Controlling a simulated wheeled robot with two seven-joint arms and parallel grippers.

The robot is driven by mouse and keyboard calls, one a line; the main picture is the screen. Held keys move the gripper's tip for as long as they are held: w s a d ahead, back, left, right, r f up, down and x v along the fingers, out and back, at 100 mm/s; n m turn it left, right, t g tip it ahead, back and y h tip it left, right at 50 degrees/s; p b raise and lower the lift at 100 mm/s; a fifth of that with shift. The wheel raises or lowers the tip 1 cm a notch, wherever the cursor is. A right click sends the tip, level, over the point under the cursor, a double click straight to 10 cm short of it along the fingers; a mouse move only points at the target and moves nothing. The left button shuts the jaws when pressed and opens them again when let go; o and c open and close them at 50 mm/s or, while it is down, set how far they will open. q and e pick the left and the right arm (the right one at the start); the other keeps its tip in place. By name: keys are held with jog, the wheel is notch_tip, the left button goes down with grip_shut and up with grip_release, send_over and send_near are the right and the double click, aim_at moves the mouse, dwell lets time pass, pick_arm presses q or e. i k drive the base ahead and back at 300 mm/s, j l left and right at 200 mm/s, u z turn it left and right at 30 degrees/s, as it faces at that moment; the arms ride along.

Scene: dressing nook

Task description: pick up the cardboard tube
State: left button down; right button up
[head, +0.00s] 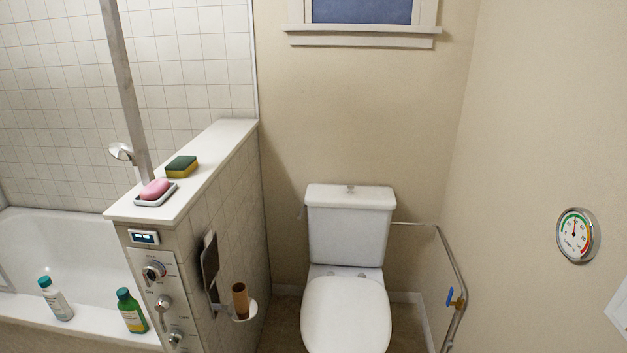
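The cardboard tube (240,301) is brown and stands upright on a small white holder (245,312). The holder is fixed to the right side of the tiled half wall, low down, left of the toilet. The tube's lower end meets the holder, and its top end is open to view. Neither of my grippers shows in the head view.
The toilet (347,311) stands right of the tube, with a gap of floor between. The half wall (215,160) carries a sponge (181,167) and pink soap (154,189) on a dish. A dark plate (210,262) sits on the wall beside the tube. Bottles (132,311) stand on the bathtub's edge.

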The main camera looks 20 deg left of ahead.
aim_at(240, 298)
jog(key=u, duration=1.25)
